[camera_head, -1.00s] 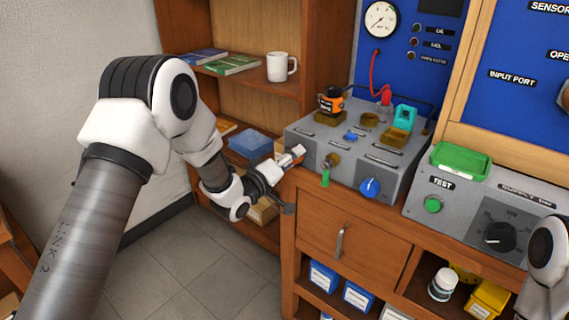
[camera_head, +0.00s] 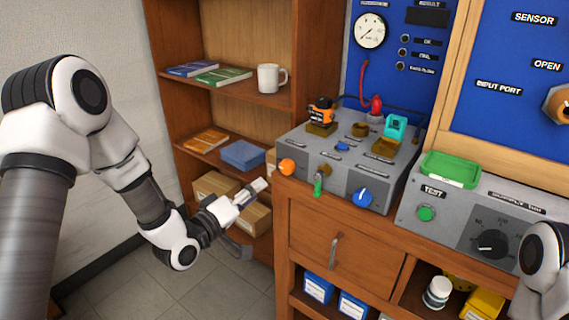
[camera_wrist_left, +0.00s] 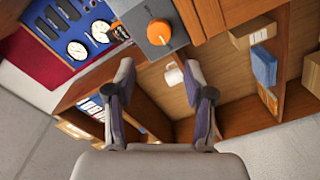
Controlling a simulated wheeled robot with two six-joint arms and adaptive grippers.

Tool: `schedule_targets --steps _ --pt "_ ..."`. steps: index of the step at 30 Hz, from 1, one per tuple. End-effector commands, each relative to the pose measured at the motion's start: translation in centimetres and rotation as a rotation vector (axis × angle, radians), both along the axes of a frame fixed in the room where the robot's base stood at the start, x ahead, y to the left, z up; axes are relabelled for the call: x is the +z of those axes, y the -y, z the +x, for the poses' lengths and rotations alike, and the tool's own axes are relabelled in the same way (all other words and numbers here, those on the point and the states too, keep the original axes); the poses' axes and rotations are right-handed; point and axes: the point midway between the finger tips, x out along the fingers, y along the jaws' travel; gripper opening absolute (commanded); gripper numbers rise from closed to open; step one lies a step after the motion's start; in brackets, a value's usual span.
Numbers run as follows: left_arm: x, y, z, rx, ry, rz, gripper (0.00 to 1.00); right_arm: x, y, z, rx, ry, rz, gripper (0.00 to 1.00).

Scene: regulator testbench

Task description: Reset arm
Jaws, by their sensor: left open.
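My left gripper (camera_head: 250,220) is in front of the wooden shelf, to the left of the grey test bench box (camera_head: 300,152). It is apart from the box and holds nothing. In the left wrist view its two fingers (camera_wrist_left: 163,95) are spread with empty space between them. An orange knob (camera_head: 286,167) is on the left end of the box, and it also shows in the left wrist view (camera_wrist_left: 159,32). A link of my right arm shows at the lower right edge of the head view; its gripper is out of frame.
The wooden shelf (camera_head: 215,88) holds books, a white mug (camera_head: 271,78), a blue box (camera_head: 243,155) and cardboard boxes. The box carries a green key (camera_head: 318,187) and a blue knob (camera_head: 362,197). Below is a drawer handle (camera_head: 334,252). Floor at the lower left is clear.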

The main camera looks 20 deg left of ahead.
Motion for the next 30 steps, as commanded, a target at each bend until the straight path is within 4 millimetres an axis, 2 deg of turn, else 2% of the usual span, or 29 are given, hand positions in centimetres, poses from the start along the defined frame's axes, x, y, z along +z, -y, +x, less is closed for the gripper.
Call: schedule_targets --steps 2,5,8,11,12,14,15,17,18,21,23,25,30 --pt "-0.1 0.0 0.0 0.0 -0.004 0.0 0.53 0.1 0.0 0.0 0.0 0.0 0.0 0.4" --pt "-1.8 0.5 -0.6 -0.011 -0.059 0.01 0.53 1.3 0.0 0.0 0.0 0.0 0.0 0.4" --pt "-6.3 2.4 -3.0 -0.049 -0.199 0.039 0.53 3.6 0.0 0.0 0.0 0.0 0.0 0.4" --pt "-13.1 3.7 -7.9 -0.053 -0.441 0.128 0.53 5.6 0.0 0.0 0.0 0.001 0.0 0.4" --pt "-15.8 3.9 -10.5 -0.059 -0.543 0.194 0.53 6.3 0.0 0.0 0.0 0.0 0.0 0.4" --pt "-19.4 3.8 -14.8 -0.08 -0.696 0.311 0.53 7.1 0.0 0.0 0.0 0.0 0.0 0.4" --pt "-21.4 3.6 -17.9 -0.102 -0.796 0.397 0.53 7.6 0.0 0.0 0.0 0.0 0.0 0.4" --pt "-23.7 3.0 -22.8 -0.151 -0.941 0.532 0.53 8.2 0.0 0.0 0.0 0.0 0.0 0.4" --pt "-24.7 2.4 -25.8 -0.193 -1.03 0.62 0.53 8.4 0.0 0.0 0.0 0.0 0.0 0.4" --pt "-25.9 0.6 -31.8 -0.319 -1.21 0.823 0.53 8.1 0.0 0.0 0.0 0.0 0.0 0.4" --pt "-25.9 -0.2 -33.7 -0.396 -1.27 0.898 0.53 8.0 0.0 0.0 0.0 0.0 0.0 0.4" --pt "-25.9 -0.3 -34.4 -0.463 -1.276 0.944 0.53 8.0 0.0 0.0 0.0 -0.001 0.0 0.4" --pt "-25.9 -0.2 -34.4 -0.488 -1.263 0.963 0.53 8.0 0.0 0.0 0.0 0.0 0.0 0.4"
